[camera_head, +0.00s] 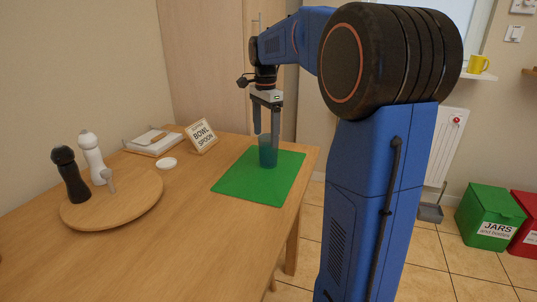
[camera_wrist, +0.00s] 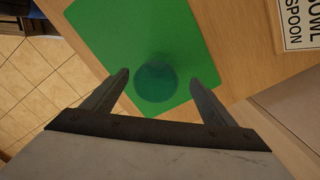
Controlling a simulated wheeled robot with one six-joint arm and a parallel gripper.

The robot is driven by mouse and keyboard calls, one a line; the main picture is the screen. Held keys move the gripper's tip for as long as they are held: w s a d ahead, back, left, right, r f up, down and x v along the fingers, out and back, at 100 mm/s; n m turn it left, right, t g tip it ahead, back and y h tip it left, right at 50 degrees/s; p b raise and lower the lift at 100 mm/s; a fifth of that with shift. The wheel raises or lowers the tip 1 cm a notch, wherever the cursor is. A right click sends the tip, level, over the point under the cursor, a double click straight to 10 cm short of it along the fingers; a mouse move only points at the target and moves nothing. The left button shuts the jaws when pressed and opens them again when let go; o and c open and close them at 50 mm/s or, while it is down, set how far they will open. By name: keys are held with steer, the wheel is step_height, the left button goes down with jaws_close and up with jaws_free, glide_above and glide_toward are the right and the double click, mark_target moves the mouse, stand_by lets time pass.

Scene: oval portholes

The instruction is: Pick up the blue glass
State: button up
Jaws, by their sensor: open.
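The blue glass (camera_head: 268,153) stands upright on a green mat (camera_head: 245,184) on the wooden table. In the wrist view the glass (camera_wrist: 156,82) is seen from above, see-through, on the mat (camera_wrist: 110,28). My gripper (camera_head: 267,135) points down over the glass with its fingers apart. In the wrist view my gripper (camera_wrist: 158,80) has one finger on each side of the glass, with a gap to each. The fingertips appear near the rim in the head view; their exact height against it is hard to tell.
On the table (camera_head: 190,240) are a sign (camera_head: 202,136), a white dish (camera_head: 166,163), a napkin holder (camera_head: 153,141), and a round board (camera_head: 130,205) with a black mill (camera_head: 70,174) and a white mill (camera_head: 92,158). The table's right edge lies close to the mat.

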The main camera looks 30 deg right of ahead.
mark_target(269, 154)
step_height(269, 154, down, 4)
steer(key=shift+r, duration=0.15)
steer(key=shift+s+d+f, duration=0.1)
steer(key=shift+d+f, duration=0.05)
steer(key=shift+f, duration=0.7)
steer(key=shift+s+d+f, duration=0.1)
steer(key=shift+f, duration=0.8)
steer(key=shift+s+d+f, duration=0.1)
steer(key=shift+d+f, duration=0.05)
steer(key=shift+f, duration=0.7)
steer(key=c, duration=1.3)
